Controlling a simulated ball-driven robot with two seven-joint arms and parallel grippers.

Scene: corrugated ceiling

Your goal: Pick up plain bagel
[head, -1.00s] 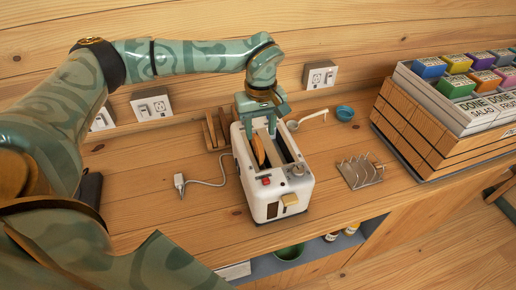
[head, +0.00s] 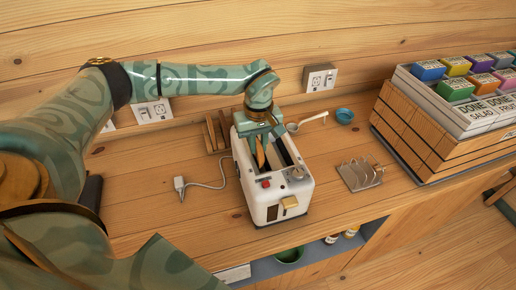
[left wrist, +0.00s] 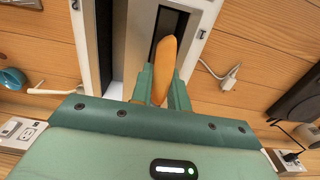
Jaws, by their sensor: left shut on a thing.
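A plain bagel half (head: 260,156), orange-brown, stands on edge in the left slot of the white toaster (head: 272,208). In the left wrist view the bagel (left wrist: 166,58) shows edge-on between the green fingers. My left gripper (head: 262,139) is over the toaster and shut on the bagel, with a finger on either side of it. The gripper also shows in the left wrist view (left wrist: 163,84). The bagel's lower part is hidden in the slot. The other slot looks dark and empty. My right gripper is not in view.
A metal rack (head: 360,174) stands right of the toaster. A white spoon-like utensil (head: 308,121) and a blue cup (head: 344,115) lie behind it. A plug with cord (head: 180,184) lies left. A wooden crate of coloured boxes (head: 420,135) is at right.

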